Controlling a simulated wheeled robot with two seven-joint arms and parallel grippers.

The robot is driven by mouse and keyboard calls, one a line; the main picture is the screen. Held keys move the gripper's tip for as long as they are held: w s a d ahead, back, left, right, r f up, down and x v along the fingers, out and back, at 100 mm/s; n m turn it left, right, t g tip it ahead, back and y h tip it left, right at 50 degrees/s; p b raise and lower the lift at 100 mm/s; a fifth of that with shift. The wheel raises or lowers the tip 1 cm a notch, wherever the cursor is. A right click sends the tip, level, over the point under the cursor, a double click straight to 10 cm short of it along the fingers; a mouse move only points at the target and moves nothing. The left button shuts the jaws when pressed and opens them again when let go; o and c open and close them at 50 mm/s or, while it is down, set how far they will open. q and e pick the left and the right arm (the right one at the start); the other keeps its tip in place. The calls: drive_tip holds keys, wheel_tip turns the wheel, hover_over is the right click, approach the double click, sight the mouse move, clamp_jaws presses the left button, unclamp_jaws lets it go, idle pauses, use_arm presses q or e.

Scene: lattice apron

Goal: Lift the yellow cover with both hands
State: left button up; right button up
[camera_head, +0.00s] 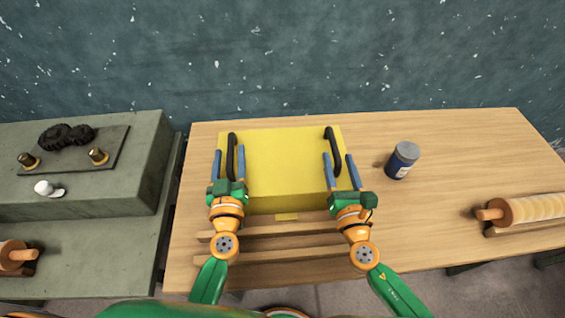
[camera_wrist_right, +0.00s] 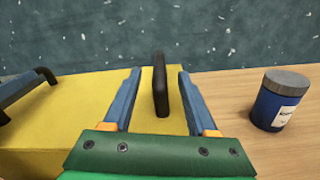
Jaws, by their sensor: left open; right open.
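The yellow cover (camera_head: 285,165) is a box-like lid on the wooden table, with a black handle near each side. My left gripper (camera_head: 227,160) is open, its blue fingers on either side of the left black handle (camera_head: 232,148). My right gripper (camera_head: 339,166) is open, its fingers on either side of the lower part of the right black handle (camera_head: 332,140). In the right wrist view the right handle (camera_wrist_right: 160,85) stands upright between the two open fingers, with gaps on both sides. What lies under the cover is hidden.
A blue jar with a grey lid (camera_head: 402,160) stands right of the cover. A rolling pin (camera_head: 525,209) lies at the far right. Wooden slats (camera_head: 285,243) lie in front of the cover. A grey-green bench (camera_head: 95,210) with small parts stands at the left.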

use_arm(q)
drive_tip(key=shift+w+a, duration=0.2)
drive_tip(key=shift+w, duration=1.15)
use_arm(e)
drive_tip(key=shift+w+a, duration=0.15)
drive_tip(key=shift+w, duration=0.55)
drive_tip(key=shift+w+a, duration=0.1)
drive_tip(key=shift+w, duration=0.55)
use_arm(q)
clamp_jaws()
use_arm(e)
clamp_jaws()
use_arm(q)
drive_tip(key=shift+r, duration=0.1)
use_arm(e)
drive_tip(key=shift+r, duration=0.1)
